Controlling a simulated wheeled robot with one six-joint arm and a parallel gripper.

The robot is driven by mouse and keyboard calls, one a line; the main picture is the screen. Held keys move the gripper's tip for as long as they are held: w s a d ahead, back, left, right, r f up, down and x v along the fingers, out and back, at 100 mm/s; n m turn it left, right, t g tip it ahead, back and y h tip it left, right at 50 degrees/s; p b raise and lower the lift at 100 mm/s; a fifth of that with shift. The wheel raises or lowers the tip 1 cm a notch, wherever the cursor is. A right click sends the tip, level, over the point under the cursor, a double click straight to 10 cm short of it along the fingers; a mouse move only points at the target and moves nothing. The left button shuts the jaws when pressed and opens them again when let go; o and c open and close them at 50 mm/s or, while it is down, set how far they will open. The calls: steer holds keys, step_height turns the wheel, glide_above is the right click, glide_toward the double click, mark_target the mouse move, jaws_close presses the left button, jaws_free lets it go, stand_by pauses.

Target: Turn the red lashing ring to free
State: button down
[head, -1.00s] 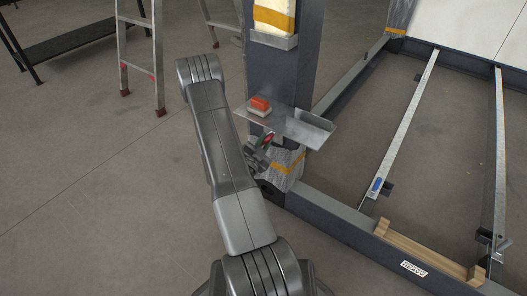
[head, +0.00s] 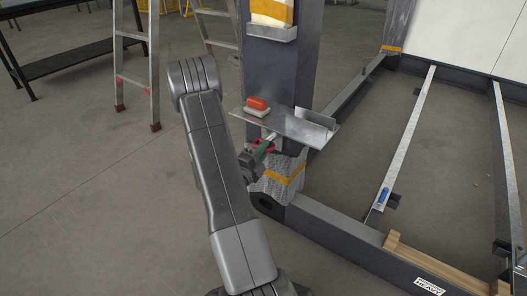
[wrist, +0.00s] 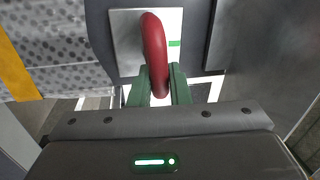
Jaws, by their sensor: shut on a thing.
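The red lashing ring (wrist: 155,52) shows in the wrist view in front of a pale metal plate (wrist: 126,42) with a green mark on its right side. My gripper (wrist: 158,88) has its two green fingers shut on the lower part of the ring. The ring looks edge-on in this view. In the head view my gripper (head: 265,146) is at the post just under the metal shelf, with a bit of the red ring showing beside it. The ring is largely hidden there by my gripper and the shelf.
A metal shelf (head: 290,124) juts from the dark post (head: 272,68) just above my gripper, with a red-topped block (head: 257,104) on it. Padding with an orange strap (head: 284,175) wraps the post's foot. A ladder (head: 133,70) stands at the left on open floor.

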steer(key=shift+w+r+m, duration=0.1)
steer(key=shift+w+m, duration=0.1)
steer(key=shift+m, duration=0.6)
steer(key=c, duration=1.4)
jaws_free()
steer(key=shift+c, duration=0.2)
steer(key=p+v, duration=0.2)
steer(key=v, duration=1.1)
steer(key=shift+s+a, duration=0.2)
steer(key=shift+a, duration=0.05)
steer(key=b+x, duration=0.1)
steer(key=x, duration=0.5)
steer(key=b+x, duration=0.1)
steer(key=x, duration=0.6)
steer(key=shift+w+d, duration=0.15)
steer(key=shift+d, duration=0.15)
